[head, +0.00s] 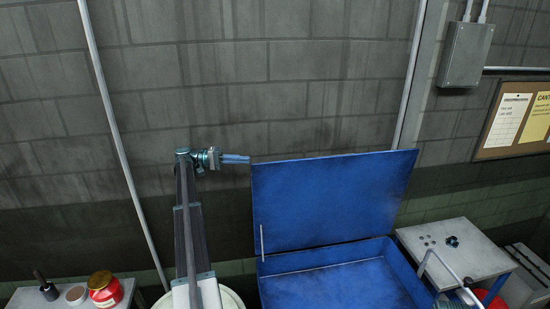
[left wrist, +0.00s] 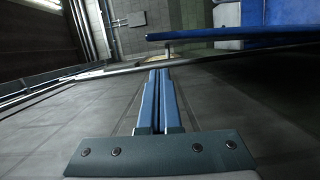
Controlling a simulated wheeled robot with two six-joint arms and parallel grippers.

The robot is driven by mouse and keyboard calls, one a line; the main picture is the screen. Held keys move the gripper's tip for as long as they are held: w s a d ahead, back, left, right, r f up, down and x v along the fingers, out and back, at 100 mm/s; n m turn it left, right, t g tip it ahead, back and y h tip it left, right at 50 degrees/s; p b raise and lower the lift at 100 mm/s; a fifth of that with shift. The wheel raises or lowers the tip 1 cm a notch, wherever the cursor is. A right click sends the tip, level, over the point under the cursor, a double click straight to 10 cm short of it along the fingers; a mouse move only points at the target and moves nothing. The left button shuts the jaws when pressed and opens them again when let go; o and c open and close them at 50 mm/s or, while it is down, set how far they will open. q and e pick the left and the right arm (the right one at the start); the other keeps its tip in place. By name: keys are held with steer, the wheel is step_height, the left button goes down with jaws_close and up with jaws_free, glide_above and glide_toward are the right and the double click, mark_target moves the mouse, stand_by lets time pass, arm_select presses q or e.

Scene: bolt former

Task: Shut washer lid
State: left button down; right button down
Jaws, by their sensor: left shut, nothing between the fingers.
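The parts washer is a blue metal box whose lid (head: 330,200) stands open, raised nearly upright at the back of the basin (head: 345,285). A thin stay rod (head: 262,243) shows at the lid's left side. My left gripper (head: 248,159) is shut and empty. It is at the lid's upper left corner, close to its edge; I cannot tell whether it touches. In the left wrist view the shut fingers (left wrist: 160,72) point toward the far wall, and the lid (left wrist: 230,34) shows edge-on at the upper right. My right gripper is not clearly visible.
A grey brick wall stands behind, with a thin pipe (head: 120,150). To the right of the washer is a small metal table (head: 470,260) with small dark parts. At the lower left, a red jar (head: 104,290) stands on a white surface. A pale drum rim (head: 232,298) shows beside the washer.

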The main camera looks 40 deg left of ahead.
arm_select(q)
steer(key=x, duration=1)
steer(key=shift+s+r, duration=0.1)
